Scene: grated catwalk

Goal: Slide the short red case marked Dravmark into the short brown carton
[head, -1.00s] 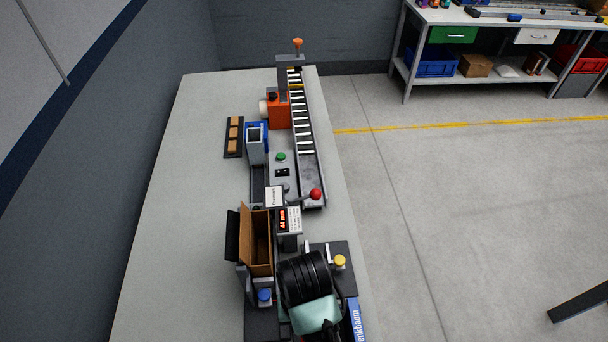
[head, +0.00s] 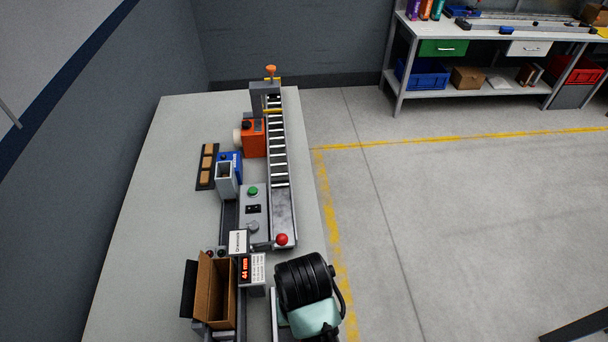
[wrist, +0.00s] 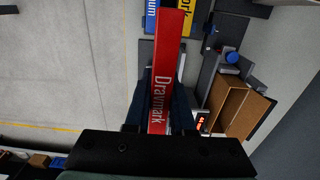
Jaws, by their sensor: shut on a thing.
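The red case marked Dravmark (wrist: 167,70) is held between the fingers of my gripper (wrist: 160,110) in the wrist view. The case points away from the gripper, its white lettering facing the camera. The brown carton (wrist: 232,108) stands open to the right of the case in the wrist view, clearly apart from it. In the head view the carton (head: 204,290) is at the lower left on the table, its open mouth up and flaps spread. My arm shows at the lower middle of the head view, right of the carton; the gripper and case are hidden there.
A display reading 44 mm (head: 245,268) stands right beside the carton. Behind it are a roller conveyor (head: 278,150), a red knob (head: 282,239) and an orange unit (head: 253,138). The table's left part (head: 150,220) is clear. A workbench (head: 490,40) stands far right.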

